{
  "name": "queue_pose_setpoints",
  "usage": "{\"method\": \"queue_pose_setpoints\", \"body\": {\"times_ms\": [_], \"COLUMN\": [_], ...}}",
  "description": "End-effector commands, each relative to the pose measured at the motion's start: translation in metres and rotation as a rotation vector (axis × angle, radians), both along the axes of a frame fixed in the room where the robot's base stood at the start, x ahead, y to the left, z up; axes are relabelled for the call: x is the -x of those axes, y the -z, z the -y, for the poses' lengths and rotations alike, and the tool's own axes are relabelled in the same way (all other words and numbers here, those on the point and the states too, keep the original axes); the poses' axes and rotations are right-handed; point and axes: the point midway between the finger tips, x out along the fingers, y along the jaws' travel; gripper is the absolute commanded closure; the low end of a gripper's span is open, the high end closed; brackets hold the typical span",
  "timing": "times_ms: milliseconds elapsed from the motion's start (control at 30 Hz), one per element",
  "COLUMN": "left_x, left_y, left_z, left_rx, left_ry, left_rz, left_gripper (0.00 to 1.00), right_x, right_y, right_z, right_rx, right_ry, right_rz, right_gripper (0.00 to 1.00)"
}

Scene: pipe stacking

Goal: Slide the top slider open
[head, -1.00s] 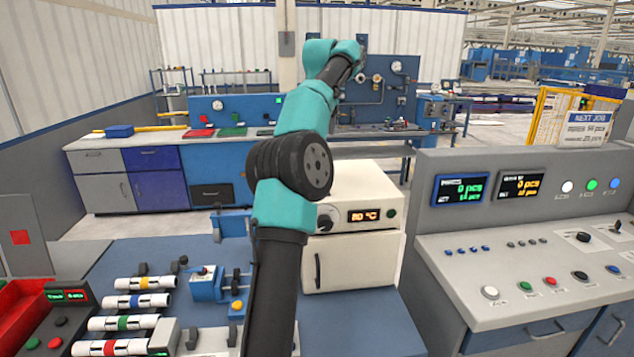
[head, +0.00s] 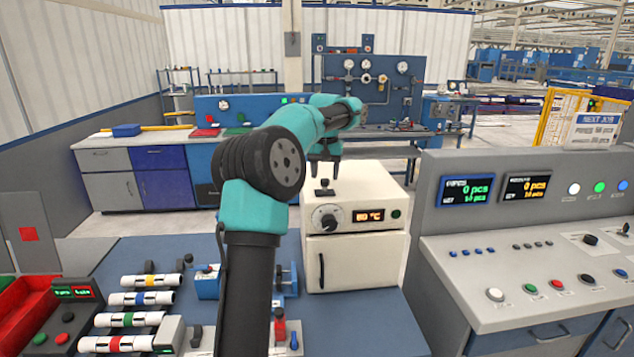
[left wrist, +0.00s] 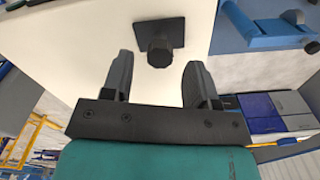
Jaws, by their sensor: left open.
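The top slider (head: 325,187) is a small black knob on a dark plate on top of the white oven box (head: 358,250). In the left wrist view the slider knob (left wrist: 159,50) stands ahead of my fingers, roughly in line with the gap between them. My left gripper (head: 324,158) is above the slider in the head view, fingers pointing down. In the left wrist view its two dark fingers (left wrist: 158,80) are apart with nothing between them. My right gripper is not in view.
The box front has a dial (head: 327,219), an "80 °C" display (head: 367,215) and a door handle. A grey control console (head: 530,250) stands at the right. Several white pipes with coloured bands (head: 140,299) lie at the lower left.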

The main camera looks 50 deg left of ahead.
Motion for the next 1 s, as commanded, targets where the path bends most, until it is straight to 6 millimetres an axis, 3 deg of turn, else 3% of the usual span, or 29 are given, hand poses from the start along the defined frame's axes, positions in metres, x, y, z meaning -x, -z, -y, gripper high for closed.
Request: {"method": "queue_pose_setpoints", "body": {"times_ms": [200,567,1000], "left_x": [-0.007,-0.009,-0.009], "left_y": [0.026,0.031,0.031], "left_z": [0.006,0.008,0.008], "left_rx": [0.001,-0.001,-0.001], "left_ry": [0.012,0.014,0.014], "left_rz": [-0.001,0.001,0.001], "left_gripper": [0.46,0.46,0.86], "right_x": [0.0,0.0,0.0], "right_y": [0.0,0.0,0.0], "right_z": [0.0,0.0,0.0], "right_rx": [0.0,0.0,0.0], "right_ry": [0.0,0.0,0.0], "right_rz": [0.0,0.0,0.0], "right_gripper": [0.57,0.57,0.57]}}
